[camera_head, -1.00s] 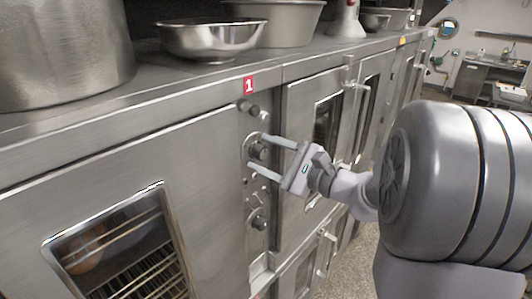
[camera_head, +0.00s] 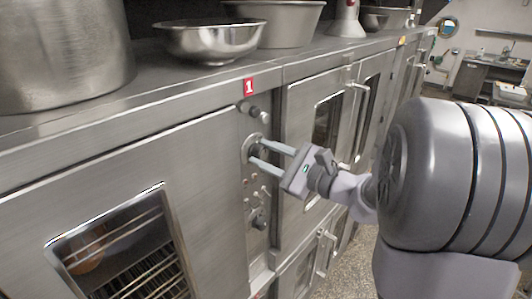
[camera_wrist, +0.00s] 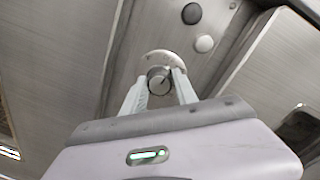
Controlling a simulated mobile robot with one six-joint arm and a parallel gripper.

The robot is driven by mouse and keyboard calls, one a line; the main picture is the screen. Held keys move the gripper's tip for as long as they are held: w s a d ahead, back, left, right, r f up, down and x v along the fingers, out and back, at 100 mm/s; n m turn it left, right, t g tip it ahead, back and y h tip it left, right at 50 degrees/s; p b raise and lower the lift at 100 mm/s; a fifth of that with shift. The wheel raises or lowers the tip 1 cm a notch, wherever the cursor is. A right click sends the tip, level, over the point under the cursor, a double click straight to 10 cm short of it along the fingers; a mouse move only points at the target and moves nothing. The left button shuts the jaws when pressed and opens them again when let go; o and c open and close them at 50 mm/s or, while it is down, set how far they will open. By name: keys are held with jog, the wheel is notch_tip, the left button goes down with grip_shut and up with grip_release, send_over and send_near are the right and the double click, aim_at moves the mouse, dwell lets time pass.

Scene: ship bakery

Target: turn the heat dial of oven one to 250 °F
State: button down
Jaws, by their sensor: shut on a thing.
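Oven one (camera_head: 115,160) is the steel oven at the left, with a red label "1" (camera_head: 249,87) above its narrow control panel. Its round heat dial (camera_wrist: 159,82) sits on a pale scale plate (camera_wrist: 160,56) and mostly hides behind my fingers in the head view. My gripper (camera_head: 255,149) reaches in from the right, its two pale fingers shut on either side of the dial. The wrist view shows the fingers (camera_wrist: 158,90) flanking the dial knob. The scale's numbers are too small to read.
Another knob (camera_head: 259,219) is lower on the panel, and round buttons (camera_wrist: 204,43) show above the dial. A second oven door (camera_head: 310,135) is close to the right. Steel bowls (camera_head: 210,40) and a large pot (camera_head: 60,50) stand on top.

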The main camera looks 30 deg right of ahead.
jog(key=m+p, duration=0.1)
jog(key=m, duration=0.2)
jog(key=shift+r+m+p, duration=0.1)
jog(key=shift+m+p, duration=0.2)
jog(key=shift+p, duration=0.1)
jog(key=m+p, duration=0.2)
jog(key=m, duration=0.1)
jog(key=shift+m, duration=0.4)
jog(key=m+p, duration=0.4)
jog(key=shift+m+t, duration=0.4)
jog(key=shift+d, duration=0.1)
jog(key=c, duration=1)
grip_release()
jog(key=shift+o, duration=0.2)
jog(key=b+v, duration=0.2)
jog(key=v, duration=1.5)
jog(key=shift+s, duration=0.3)
